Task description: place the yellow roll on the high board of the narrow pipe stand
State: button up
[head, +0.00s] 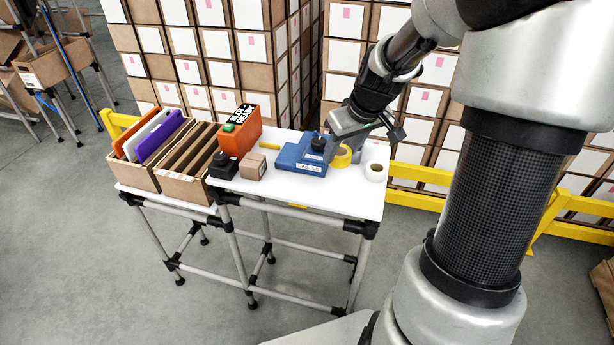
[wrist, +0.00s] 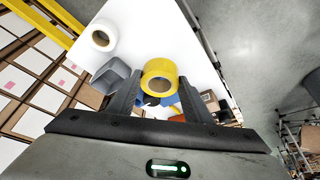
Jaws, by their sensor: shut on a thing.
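The yellow roll (head: 342,157) is at the back of a white board (head: 345,203) on a pipe stand, partly hidden by my gripper in the head view. In the wrist view the yellow roll (wrist: 160,69) sits between the two fingers. My gripper (wrist: 160,88) is shut on it; it shows in the head view (head: 345,148) above the board, beside the blue label machine (head: 302,158). I cannot tell if the roll touches the board. At the far upper left are other pipe stands (head: 75,75), cut by the frame; which is the narrow one is unclear.
A white roll (head: 375,171) stands right of the yellow one. An orange box (head: 238,138), a small carton (head: 252,166) and a black item (head: 222,165) lie left. Stacked cartons and a yellow rail (head: 415,173) stand behind.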

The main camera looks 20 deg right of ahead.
notch_tip(320, 180, down, 6)
jog(key=shift+s+d+r+b, duration=0.1)
jog(key=shift+d+r+b, duration=0.05)
jog(key=shift+b, duration=0.25)
jog(key=shift+f+b, duration=0.4)
jog(key=shift+f, duration=1.65)
jog(key=shift+f, duration=0.2)
jog(key=o, duration=1.1)
jog(key=shift+s+d+r, duration=0.1)
jog(key=shift+r, duration=0.55)
jog(key=p+v, duration=0.2)
jog(key=v, duration=0.9)
